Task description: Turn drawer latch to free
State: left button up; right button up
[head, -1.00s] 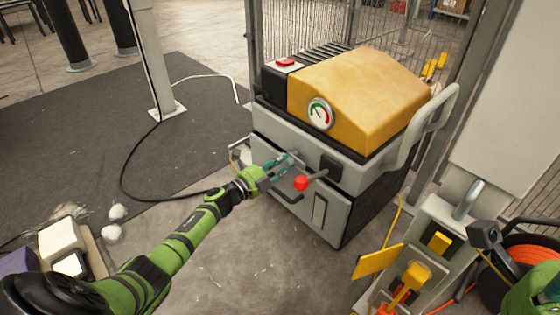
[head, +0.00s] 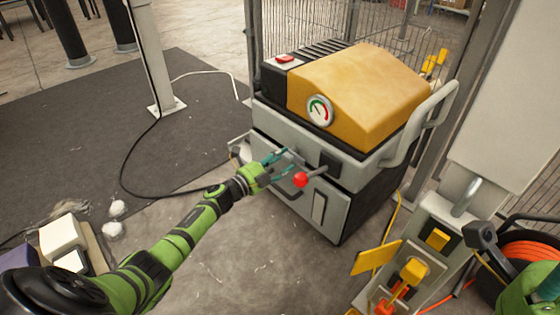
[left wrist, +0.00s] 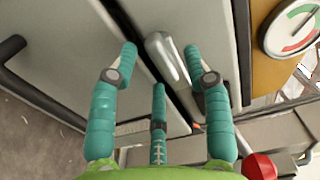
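The drawer latch, a short silver handle (left wrist: 168,62), sits on the grey front of the machine in the left wrist view. My left gripper (head: 284,163) is at the machine front in the head view. In the left wrist view its teal fingers (left wrist: 168,75) are spread, with the latch between the two outer ones and a third finger below. A gap shows on both sides of the latch, and I see no firm grip. The drawer front (head: 312,205) is below, with a dark handle. A green part of my right arm shows at the lower right edge; its fingers are mostly cut off.
A red ball-ended lever (head: 301,180) sticks out close to my left fingers. The machine has a yellow hood (head: 365,90) and a round gauge (head: 320,110). A grey post with yellow parts (head: 438,240) stands at the right. The floor in front is mostly clear.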

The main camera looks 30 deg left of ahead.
pick_arm(q)
jog(key=v, duration=1.2)
dwell(0.4)
